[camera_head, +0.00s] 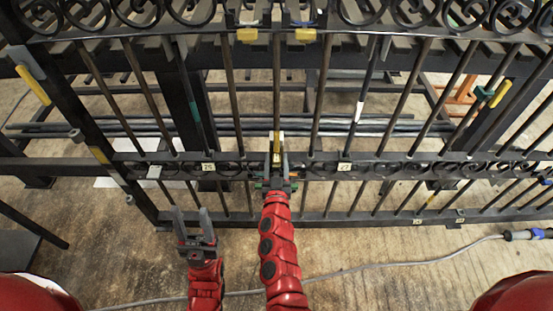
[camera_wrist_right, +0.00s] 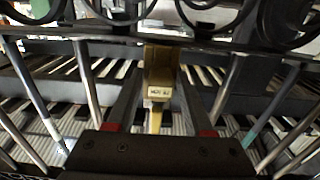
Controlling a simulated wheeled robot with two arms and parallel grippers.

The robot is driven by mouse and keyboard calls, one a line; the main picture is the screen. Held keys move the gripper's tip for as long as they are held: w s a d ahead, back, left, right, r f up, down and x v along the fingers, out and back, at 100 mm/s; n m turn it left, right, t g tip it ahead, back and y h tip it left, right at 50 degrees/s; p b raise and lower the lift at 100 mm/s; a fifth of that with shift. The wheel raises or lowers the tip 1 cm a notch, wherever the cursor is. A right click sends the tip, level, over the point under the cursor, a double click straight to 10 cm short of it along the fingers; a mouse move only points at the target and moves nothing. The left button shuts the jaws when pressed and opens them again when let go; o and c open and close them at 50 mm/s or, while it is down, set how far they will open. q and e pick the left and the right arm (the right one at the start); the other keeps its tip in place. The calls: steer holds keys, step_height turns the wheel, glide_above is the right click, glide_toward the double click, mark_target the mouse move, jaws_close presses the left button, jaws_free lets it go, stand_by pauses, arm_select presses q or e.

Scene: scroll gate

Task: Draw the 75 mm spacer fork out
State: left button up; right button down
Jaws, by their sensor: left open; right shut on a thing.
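My right gripper (camera_head: 277,158) is in front of the gate's middle rail (camera_head: 395,157), shut on a yellow piece (camera_head: 277,138). In the right wrist view the yellow piece (camera_wrist_right: 161,72) stands between the fingers and carries a small pale label, too small to read surely. I cannot tell whether it is the 75 mm spacer fork, or whether it is still seated in the gate. My left gripper (camera_head: 192,222) is open and empty, low in front of the gate, left of my right arm.
The dark scroll gate (camera_head: 130,98) fills the space ahead. Small pale tags (camera_head: 208,167) sit on its middle rail. Yellow blocks (camera_head: 247,35) hang at the top rail. A grey cable (camera_head: 400,264) with a blue connector (camera_head: 537,234) lies on the floor; the near floor is otherwise mostly clear.

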steer(key=shift+s, duration=0.25)
steer(key=shift+s+p, duration=0.4)
steer(key=shift+s, duration=0.65)
steer(key=shift+s+p, duration=0.35)
steer(key=shift+s, duration=0.35)
steer(key=shift+s+r, duration=0.1)
steer(key=shift+s, duration=0.35)
steer(key=s+p, duration=0.4)
steer(key=s, duration=0.5)
